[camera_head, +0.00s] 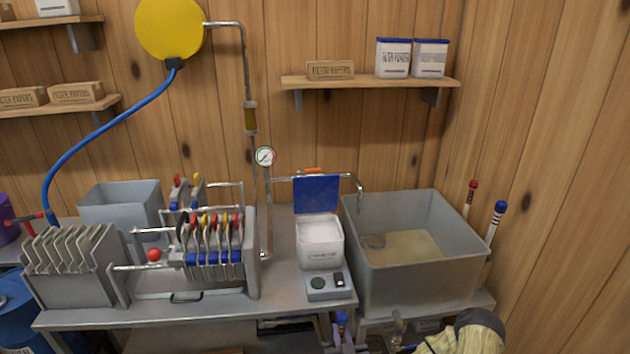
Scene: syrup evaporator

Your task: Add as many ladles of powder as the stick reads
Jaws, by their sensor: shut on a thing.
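A white powder tub (320,256) stands on the bench with its blue lid (317,194) raised; white powder (319,230) shows inside. A grey tank (418,285) to its right holds tan liquid (405,244); a small round thing (373,241) is at its left inner side. A striped white stick with a blue top (495,222) and a red-topped stick (470,197) stand behind the tank's right side. I cannot make out a reading. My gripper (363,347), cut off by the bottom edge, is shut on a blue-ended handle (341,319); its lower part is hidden.
A small grey box (329,287) with a green button sits before the tub. A filter press (210,245) with coloured handles and a plate rack (72,262) fill the bench's left. A pipe with a gauge (265,156) rises behind. A brass tap (398,324) is below the tank.

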